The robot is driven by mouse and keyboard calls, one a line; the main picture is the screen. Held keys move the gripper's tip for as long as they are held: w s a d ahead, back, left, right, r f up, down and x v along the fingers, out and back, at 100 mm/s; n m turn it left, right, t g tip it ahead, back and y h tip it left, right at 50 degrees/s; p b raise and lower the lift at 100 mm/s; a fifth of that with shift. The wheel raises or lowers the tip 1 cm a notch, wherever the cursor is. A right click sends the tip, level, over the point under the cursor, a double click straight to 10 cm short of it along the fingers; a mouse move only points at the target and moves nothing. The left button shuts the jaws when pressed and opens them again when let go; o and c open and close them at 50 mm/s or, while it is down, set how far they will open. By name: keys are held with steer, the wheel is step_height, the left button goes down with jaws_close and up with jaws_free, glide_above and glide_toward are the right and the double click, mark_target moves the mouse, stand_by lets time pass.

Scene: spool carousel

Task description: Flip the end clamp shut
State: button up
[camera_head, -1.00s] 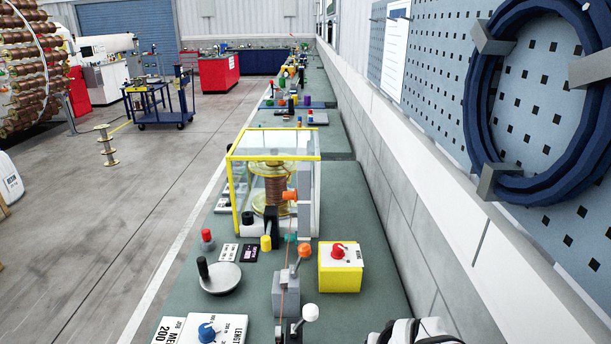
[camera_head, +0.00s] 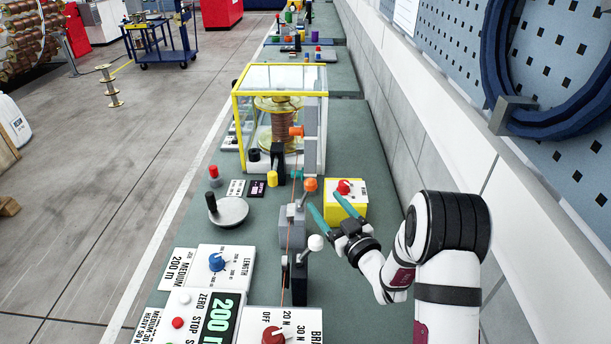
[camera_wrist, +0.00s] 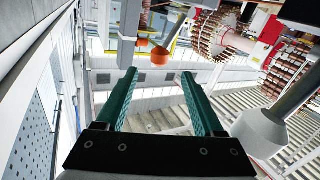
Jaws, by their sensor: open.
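Two levers stand along the copper wire on the bench, and I cannot tell for sure which is the end clamp. One has a white ball knob (camera_head: 315,243) on a tilted metal arm above a dark block. The other has an orange knob (camera_head: 310,184) over a grey block (camera_head: 292,226). My gripper (camera_head: 326,204) has teal fingers, spread and empty, right of the grey block and near both knobs. In the wrist view the fingers (camera_wrist: 157,76) are apart with nothing between them. The orange knob (camera_wrist: 150,50) shows beyond them, and the pale knob (camera_wrist: 264,128) at right.
A yellow box with a red knob (camera_head: 344,187) stands just behind my gripper. A yellow-framed clear guard (camera_head: 236,125) encloses a copper spool. Control panels with a blue knob (camera_head: 216,261) and a green display (camera_head: 222,318) fill the front. The wall bounds the right side.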

mark_target(306, 194)
steer(key=x, duration=1.2)
steer(key=shift+s, duration=0.1)
jaws_close()
stand_by(0.8)
